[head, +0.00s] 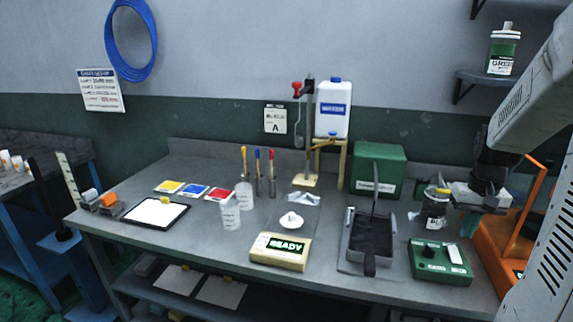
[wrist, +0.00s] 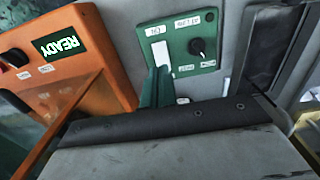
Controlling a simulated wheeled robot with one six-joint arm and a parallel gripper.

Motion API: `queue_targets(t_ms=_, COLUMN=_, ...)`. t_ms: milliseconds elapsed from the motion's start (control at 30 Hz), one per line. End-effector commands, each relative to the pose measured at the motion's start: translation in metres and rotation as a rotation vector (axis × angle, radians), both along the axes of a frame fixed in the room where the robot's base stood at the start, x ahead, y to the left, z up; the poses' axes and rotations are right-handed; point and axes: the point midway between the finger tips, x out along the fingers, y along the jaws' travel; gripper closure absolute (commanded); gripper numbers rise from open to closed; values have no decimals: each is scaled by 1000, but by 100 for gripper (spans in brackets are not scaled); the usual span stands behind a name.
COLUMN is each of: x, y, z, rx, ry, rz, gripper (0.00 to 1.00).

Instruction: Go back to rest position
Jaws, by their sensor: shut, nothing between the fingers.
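My arm comes in from the right in the head view. My gripper (head: 478,197) hangs over the right end of the bench, shut with nothing in its jaws. A small dark jar (head: 434,212) with a yellow top stands just left of it; I cannot tell whether they touch. A green box with a dial (head: 440,261) sits below and in front of the gripper. This box also shows in the wrist view (wrist: 190,52), with its knob and white labels. The orange machine (head: 507,235) is at the right, close to the gripper; it shows READY in the wrist view (wrist: 75,55).
The bench (head: 165,250) holds a black tray (head: 370,243), a READY scale (head: 280,252), clear beakers (head: 231,215), a clipboard (head: 155,212) and a green case (head: 379,168). A white jug (head: 333,108) stands at the back. A wall shelf (head: 487,76) carries a green bottle (head: 502,52).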

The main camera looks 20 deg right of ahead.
Motion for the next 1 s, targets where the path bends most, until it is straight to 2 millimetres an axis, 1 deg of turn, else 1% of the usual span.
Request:
queue_targets(t_ms=67, x=-2, y=2, z=0, rx=9, ry=9, rz=-17, gripper=100)
queue_targets(t_ms=167, x=-18, y=17, z=-6, rx=52, ry=56, rz=-51, gripper=100)
queue_targets(t_ms=200, x=-24, y=29, z=-2, rx=64, ry=71, rz=-57, gripper=100)
queue_targets(t_ms=267, x=-30, y=51, z=7, rx=71, ry=83, rz=-48, gripper=100)
queue_targets(t_ms=300, x=-33, y=67, z=14, rx=72, ry=89, rz=-35, gripper=100)
queue_targets(t_ms=367, x=-38, y=94, z=25, rx=71, ry=95, rz=-6, gripper=100)
queue_targets(t_ms=400, x=-42, y=111, z=32, rx=68, ry=95, rz=15, gripper=100)
queue_targets(t_ms=467, x=-49, y=138, z=42, rx=61, ry=94, rz=55, gripper=100)
queue_targets(t_ms=500, x=-54, y=156, z=49, rx=56, ry=91, rz=83, gripper=100)
queue_targets(t_ms=567, x=-64, y=182, z=58, rx=46, ry=82, rz=132, gripper=100)
queue_targets(t_ms=600, x=-71, y=198, z=63, rx=38, ry=74, rz=165, gripper=100)
queue_targets(t_ms=700, x=-90, y=235, z=74, rx=19, ry=46, rz=258, gripper=100)
queue_targets(t_ms=800, x=-108, y=263, z=81, rx=-1, ry=6, rz=352, gripper=100)
queue_targets(t_ms=833, x=-112, y=270, z=83, rx=-6, ry=-8, rz=380, gripper=100)
queue_targets(t_ms=900, x=-120, y=283, z=87, rx=-18, ry=-43, rz=441, gripper=100)
queue_targets(t_ms=1000, x=-126, y=296, z=94, rx=-30, ry=-89, rz=507, gripper=100)
